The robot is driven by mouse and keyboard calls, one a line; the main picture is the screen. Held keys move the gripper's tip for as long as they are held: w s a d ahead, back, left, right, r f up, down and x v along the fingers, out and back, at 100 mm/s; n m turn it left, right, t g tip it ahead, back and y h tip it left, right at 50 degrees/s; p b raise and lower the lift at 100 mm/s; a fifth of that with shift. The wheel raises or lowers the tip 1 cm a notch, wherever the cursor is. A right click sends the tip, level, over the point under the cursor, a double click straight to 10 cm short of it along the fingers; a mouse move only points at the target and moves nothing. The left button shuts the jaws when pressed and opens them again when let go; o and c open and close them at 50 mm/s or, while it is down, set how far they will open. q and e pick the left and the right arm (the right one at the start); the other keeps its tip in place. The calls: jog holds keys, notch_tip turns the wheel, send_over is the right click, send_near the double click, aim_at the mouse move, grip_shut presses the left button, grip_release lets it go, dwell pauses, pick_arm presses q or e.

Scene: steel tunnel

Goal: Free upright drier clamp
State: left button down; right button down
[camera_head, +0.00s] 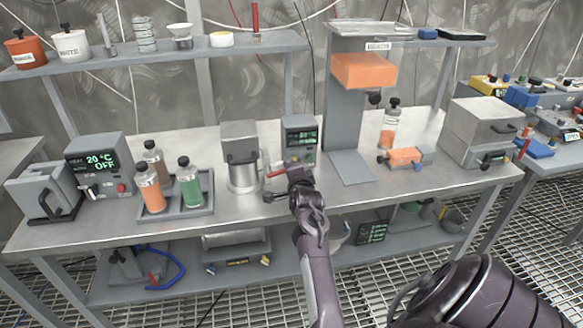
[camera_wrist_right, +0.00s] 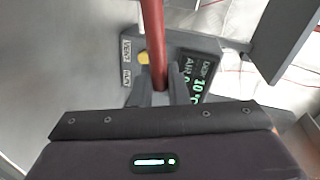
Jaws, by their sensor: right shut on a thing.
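A small grey instrument box (camera_head: 300,135) with a green display stands on the bench, left of a tall grey stand. A red lever (camera_head: 276,172) sticks out at its lower front left. My right gripper (camera_head: 298,178) is at the front of this box. In the right wrist view, my right gripper (camera_wrist_right: 166,86) is shut on the red lever (camera_wrist_right: 153,40), which rises between its fingers. The box's face shows a green display (camera_wrist_right: 200,78), a yellow button (camera_wrist_right: 143,57) and small labels. I cannot tell which part is the clamp. My left gripper is not in view.
A tall grey stand (camera_head: 345,120) carries an orange block (camera_head: 364,70). Left are a steel pot (camera_head: 243,175) and a tray (camera_head: 180,212) of bottles. Right are an orange-and-grey fixture (camera_head: 405,157) and a grey box (camera_head: 482,128). The bench front is clear.

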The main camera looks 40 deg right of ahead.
jog(key=shift+f+m, duration=0.25)
jog(key=shift+m, duration=0.05)
jog(key=c, duration=1.8)
grip_release()
